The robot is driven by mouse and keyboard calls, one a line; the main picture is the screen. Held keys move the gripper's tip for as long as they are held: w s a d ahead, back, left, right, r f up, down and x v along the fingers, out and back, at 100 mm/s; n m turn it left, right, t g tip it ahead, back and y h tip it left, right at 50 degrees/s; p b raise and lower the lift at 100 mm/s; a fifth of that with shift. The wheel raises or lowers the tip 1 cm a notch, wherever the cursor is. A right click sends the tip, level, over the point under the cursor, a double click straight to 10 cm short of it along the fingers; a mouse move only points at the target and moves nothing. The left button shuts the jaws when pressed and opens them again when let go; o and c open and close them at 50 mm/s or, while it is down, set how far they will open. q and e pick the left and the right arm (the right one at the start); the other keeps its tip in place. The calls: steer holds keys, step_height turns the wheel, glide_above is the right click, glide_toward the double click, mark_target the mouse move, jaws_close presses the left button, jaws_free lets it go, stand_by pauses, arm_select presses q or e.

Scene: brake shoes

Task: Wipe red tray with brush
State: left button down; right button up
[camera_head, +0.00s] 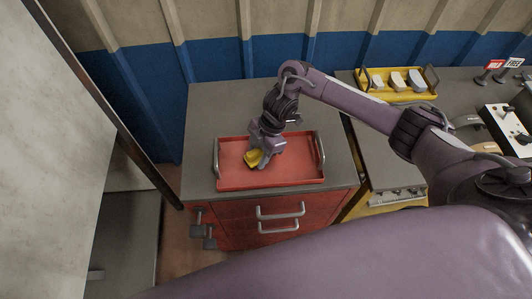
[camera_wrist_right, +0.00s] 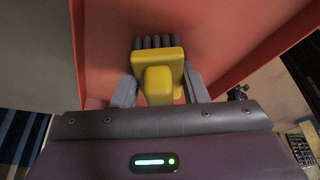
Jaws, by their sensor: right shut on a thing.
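The red tray (camera_head: 299,171) with grey side handles lies on the grey top of a red drawer cabinet. My right gripper (camera_head: 262,150) is over the left-middle part of the tray, pointing down. It is shut on the yellow brush (camera_head: 253,158), which is at or just above the tray floor; I cannot tell if it touches. In the right wrist view the brush (camera_wrist_right: 158,62) shows a yellow handle and block with dark bristles beyond, between the fingers of my right gripper (camera_wrist_right: 160,90). The red tray floor (camera_wrist_right: 225,35) fills the area behind it. My left gripper is not in view.
A yellow tray (camera_head: 375,95) with several pale pieces stands on the bench at the back right. A white panel box (camera_head: 505,130) and small signs (camera_head: 493,66) are farther right. A tall pale panel (camera_head: 45,150) stands at the left. The cabinet top behind the tray is clear.

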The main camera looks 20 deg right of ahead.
mark_target(252, 152)
steer(key=shift+w+a, duration=0.1)
steer(key=shift+a, duration=0.2)
step_height(252, 152, up, 6)
steer(key=p, duration=0.5)
steer(key=shift+p, duration=0.3)
step_height(252, 152, up, 3)
steer(key=p, duration=0.2)
steer(key=shift+p, duration=0.4)
steer(key=shift+d, duration=0.1)
